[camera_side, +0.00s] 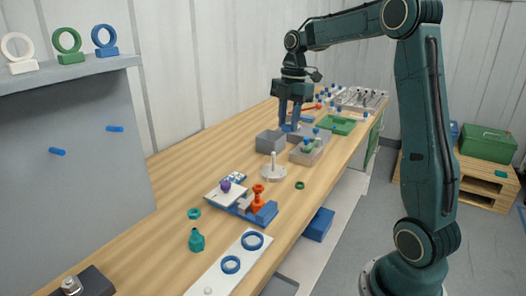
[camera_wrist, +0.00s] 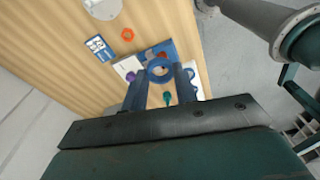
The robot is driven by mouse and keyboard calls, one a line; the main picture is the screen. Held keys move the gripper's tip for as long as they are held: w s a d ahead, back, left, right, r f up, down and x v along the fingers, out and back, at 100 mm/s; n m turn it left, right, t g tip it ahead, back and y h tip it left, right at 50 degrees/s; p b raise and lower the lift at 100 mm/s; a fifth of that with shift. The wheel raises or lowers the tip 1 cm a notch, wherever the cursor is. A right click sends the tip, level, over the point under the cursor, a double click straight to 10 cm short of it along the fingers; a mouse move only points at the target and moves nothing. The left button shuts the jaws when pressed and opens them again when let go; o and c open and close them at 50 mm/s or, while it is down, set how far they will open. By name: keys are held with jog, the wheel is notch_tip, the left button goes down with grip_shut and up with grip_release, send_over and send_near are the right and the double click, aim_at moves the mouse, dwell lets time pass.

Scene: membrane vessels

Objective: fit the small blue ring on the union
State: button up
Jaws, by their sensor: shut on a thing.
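My gripper (camera_side: 290,124) is over the far half of the bench in the side view. In the wrist view its two fingers (camera_wrist: 161,76) are shut on a small blue ring (camera_wrist: 150,73), held across its width with its hole facing the camera. In the side view the held ring is too small to make out clearly. No piece is plainly marked as the union. Candidates are the orange fitting (camera_side: 258,198) on the blue fixture (camera_side: 264,215) and the teal fitting (camera_side: 196,241) on the near bench, both apart from my gripper.
Two blue rings lie on a white strip (camera_side: 241,254) at the near edge. A round white stand (camera_side: 273,175), grey bin (camera_side: 270,141), clear box (camera_side: 308,152) and green tray (camera_side: 336,125) stand along the bench. A grey panel (camera_side: 70,170) rises at left.

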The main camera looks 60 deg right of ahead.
send_over(258, 193)
jog(key=shift+m, duration=0.4)
notch_tip(258, 193, down, 11)
jog(key=shift+f, duration=0.25)
jog(key=shift+f, duration=3.6)
jog(key=o, duration=1)
